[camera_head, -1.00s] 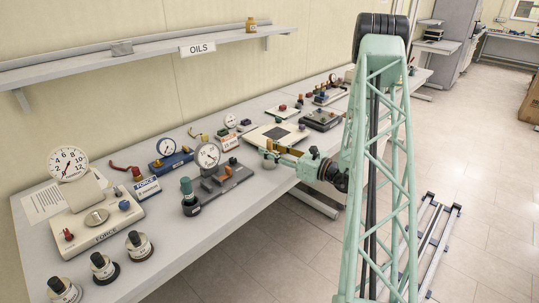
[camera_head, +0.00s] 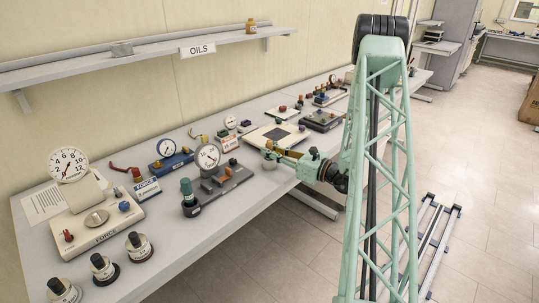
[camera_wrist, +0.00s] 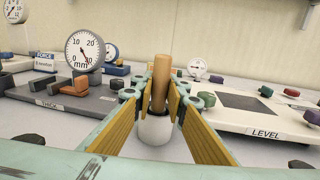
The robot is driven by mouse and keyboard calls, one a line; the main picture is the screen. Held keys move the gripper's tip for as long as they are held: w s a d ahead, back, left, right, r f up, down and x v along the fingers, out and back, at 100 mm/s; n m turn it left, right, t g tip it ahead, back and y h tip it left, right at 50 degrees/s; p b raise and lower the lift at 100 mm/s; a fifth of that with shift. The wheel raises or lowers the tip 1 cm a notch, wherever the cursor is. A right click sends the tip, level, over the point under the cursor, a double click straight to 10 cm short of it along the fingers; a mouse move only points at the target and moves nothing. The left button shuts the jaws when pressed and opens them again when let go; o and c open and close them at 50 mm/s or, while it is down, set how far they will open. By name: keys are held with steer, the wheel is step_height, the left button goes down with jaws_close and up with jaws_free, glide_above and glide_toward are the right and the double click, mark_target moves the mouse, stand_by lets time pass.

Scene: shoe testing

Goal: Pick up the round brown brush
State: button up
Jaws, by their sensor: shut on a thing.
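The brown brush (camera_wrist: 161,82) shows in the wrist view as an upright brown cylinder, leaning slightly, above a rounded whitish part (camera_wrist: 156,130). My gripper (camera_wrist: 163,98) has its yellow-padded fingers on both sides of it and is shut on it. The fingers hide part of its sides. In the head view my gripper (camera_head: 276,154) is at the right edge of the long table, and only a small bit of the brush shows there.
A dial gauge on a dark base (camera_wrist: 62,104) stands left of my gripper. A cream board marked LEVEL (camera_wrist: 250,122) is to the right. The long grey table (camera_head: 180,238) holds several other instruments. A shelf marked OILS (camera_head: 150,50) runs along the wall.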

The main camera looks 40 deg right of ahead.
steer(key=shift+r, duration=0.1)
steer(key=shift+r+p, duration=0.8)
steer(key=shift+r, duration=4.1)
steer(key=shift+a, duration=0.1)
